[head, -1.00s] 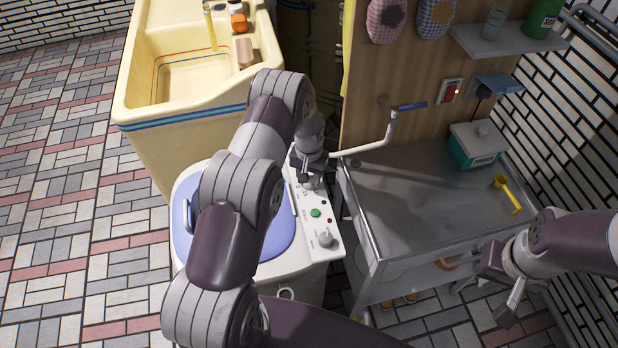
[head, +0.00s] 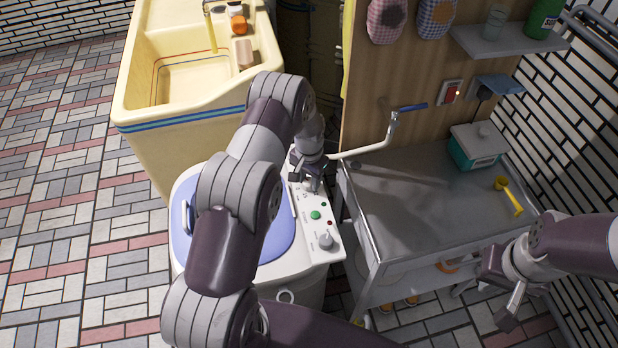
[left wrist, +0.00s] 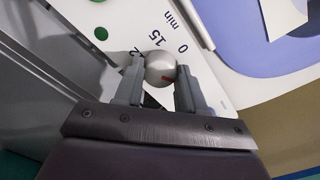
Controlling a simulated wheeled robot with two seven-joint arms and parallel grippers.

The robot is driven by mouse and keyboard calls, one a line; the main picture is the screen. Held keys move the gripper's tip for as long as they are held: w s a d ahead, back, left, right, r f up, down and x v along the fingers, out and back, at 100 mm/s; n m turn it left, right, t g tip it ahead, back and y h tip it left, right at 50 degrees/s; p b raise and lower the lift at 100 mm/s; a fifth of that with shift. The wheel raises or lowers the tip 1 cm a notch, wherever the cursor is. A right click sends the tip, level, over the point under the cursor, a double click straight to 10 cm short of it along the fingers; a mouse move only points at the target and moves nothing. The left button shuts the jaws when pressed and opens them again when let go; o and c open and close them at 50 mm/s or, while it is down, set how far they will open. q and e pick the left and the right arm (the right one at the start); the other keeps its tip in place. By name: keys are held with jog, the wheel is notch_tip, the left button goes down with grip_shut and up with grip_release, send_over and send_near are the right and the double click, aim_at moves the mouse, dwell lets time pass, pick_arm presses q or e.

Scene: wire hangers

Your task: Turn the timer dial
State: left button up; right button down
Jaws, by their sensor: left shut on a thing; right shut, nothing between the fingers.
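In the head view my left gripper (head: 312,183) is at the far end of the washer's control panel (head: 314,226) and hides the dial. My right gripper (head: 497,286) is shut and empty, in front of the metal table's right side.
The panel also carries a green button (head: 315,215) and a second knob (head: 326,240). A metal table (head: 400,215) stands close on the right, with a teal box (head: 478,148) and a yellow tool (head: 508,195). A yellow sink (head: 190,115) is behind.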

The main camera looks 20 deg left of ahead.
aim_at(309, 181)
pick_arm(q)
jog(key=o, duration=1.1)
jog(key=shift+c, duration=0.2)
notch_tip(309, 181, up, 13)
jog(key=shift+f, duration=0.15)
